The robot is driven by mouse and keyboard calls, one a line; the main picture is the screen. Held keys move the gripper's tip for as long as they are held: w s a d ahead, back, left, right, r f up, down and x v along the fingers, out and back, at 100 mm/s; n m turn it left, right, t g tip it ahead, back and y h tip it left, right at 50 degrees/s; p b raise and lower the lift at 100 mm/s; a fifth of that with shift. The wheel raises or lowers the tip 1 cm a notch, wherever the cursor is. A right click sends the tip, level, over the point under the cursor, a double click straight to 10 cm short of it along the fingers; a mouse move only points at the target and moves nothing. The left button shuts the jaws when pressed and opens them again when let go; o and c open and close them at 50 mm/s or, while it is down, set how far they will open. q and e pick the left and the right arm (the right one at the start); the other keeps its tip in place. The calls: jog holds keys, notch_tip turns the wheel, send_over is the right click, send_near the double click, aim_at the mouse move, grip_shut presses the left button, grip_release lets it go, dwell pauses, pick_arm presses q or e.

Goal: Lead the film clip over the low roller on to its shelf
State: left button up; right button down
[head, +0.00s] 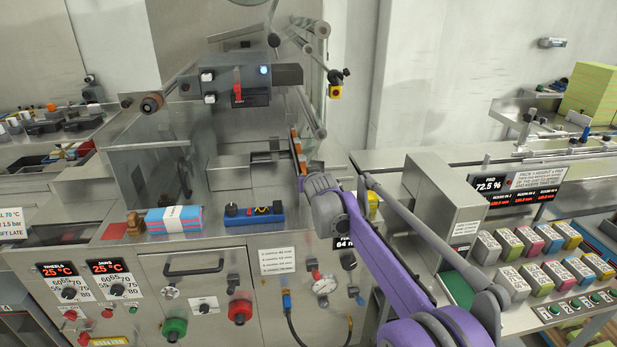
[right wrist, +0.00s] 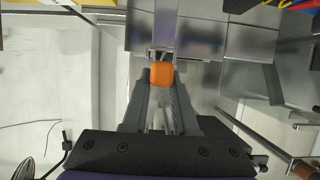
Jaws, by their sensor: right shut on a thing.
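My right gripper (head: 305,172) reaches in from the right and is shut on the orange film clip (head: 296,142). In the right wrist view the clip (right wrist: 162,73) sits between the tips of the two grey fingers (right wrist: 160,85). The clip is beside the right end of the machine's steel blocks (head: 230,172). A slanting steel roller (head: 311,112) is just above and to the right of the clip. Other rollers (head: 318,29) are higher up. I cannot tell which surface is the shelf. The film is not clearly visible. My left gripper is not in view.
A clear guard panel (head: 150,165) stands left of the clip. A blue control box (head: 254,215) and a pink and blue cloth stack (head: 174,220) lie on the machine's front ledge. A steel cabinet (head: 432,195) stands to the right of my arm.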

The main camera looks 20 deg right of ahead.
jog(key=shift+f+b, duration=0.3)
jog(key=shift+f, duration=0.5)
dwell(0.4)
jog(key=c, duration=0.6)
grip_release()
jog(key=v, duration=1.1)
jog(key=s+a+f+n+g+y, duration=0.1)
jog(key=s+a+f+g, duration=0.1)
jog(key=s+a+f, duration=0.2)
jog(key=s+a+f+n+g+y, duration=0.1)
jog(key=s+a+f+g, duration=0.2)
jog(key=s+f, duration=0.7)
jog(key=s+a+f+g+y+p, duration=0.1)
jog(key=s+a+f, duration=0.4)
jog(key=s, duration=1.8)
notch_tip(320, 180, down, 2)
jog(key=shift+s+f+n+g, duration=0.2)
jog(key=shift+s+n+g, duration=0.15)
jog(key=shift+g, duration=0.55)
